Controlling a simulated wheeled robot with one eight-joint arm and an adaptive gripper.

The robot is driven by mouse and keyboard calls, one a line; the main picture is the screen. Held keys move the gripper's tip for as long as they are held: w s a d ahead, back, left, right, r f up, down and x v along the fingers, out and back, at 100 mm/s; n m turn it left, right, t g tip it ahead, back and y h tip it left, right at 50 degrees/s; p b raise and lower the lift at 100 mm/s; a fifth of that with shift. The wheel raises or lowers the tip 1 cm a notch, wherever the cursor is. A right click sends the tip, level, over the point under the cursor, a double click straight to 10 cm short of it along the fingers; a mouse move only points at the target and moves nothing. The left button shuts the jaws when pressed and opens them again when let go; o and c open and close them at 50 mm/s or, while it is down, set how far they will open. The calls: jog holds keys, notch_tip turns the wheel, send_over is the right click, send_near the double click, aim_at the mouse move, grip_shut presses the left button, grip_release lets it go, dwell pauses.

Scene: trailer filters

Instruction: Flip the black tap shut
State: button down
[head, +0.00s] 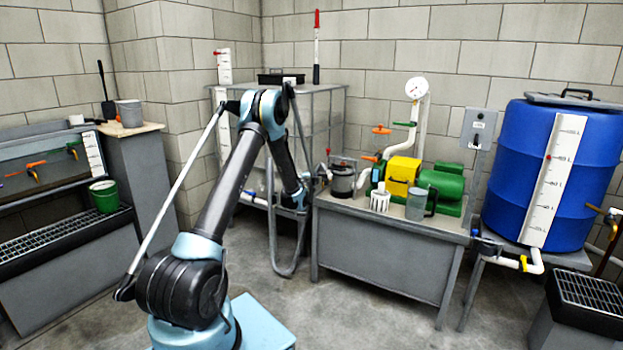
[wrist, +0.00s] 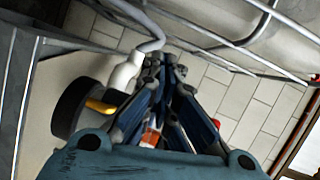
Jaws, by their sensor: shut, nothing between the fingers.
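My gripper (wrist: 162,68) is shut and empty in the wrist view, its blue and dark fingers together. Its tips are beside a white pipe elbow (wrist: 124,72) with a grey hose; I cannot tell whether they touch. No black tap is clearly visible near the tips; the fingers may hide it. In the head view my gripper (head: 319,173) is small and dark, between the caged tank (head: 325,110) and the grey pot (head: 342,180) on the bench. A small dark fitting (head: 486,246) sits by the blue drum's white outlet pipe; I cannot tell if it is a tap.
The blue drum (head: 500,165) stands at right. In the wrist view, a black round body (wrist: 72,108) with a yellow handle (wrist: 100,106) is left of the fingers.

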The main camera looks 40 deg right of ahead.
jog(key=shift+a, duration=0.1)
jog(key=w+a+r, duration=0.2)
jog(key=w+a, duration=0.1)
jog(key=a, duration=0.9)
jog(key=shift+a, duration=0.25)
jog(key=shift+w, duration=0.15)
dwell(0.6)
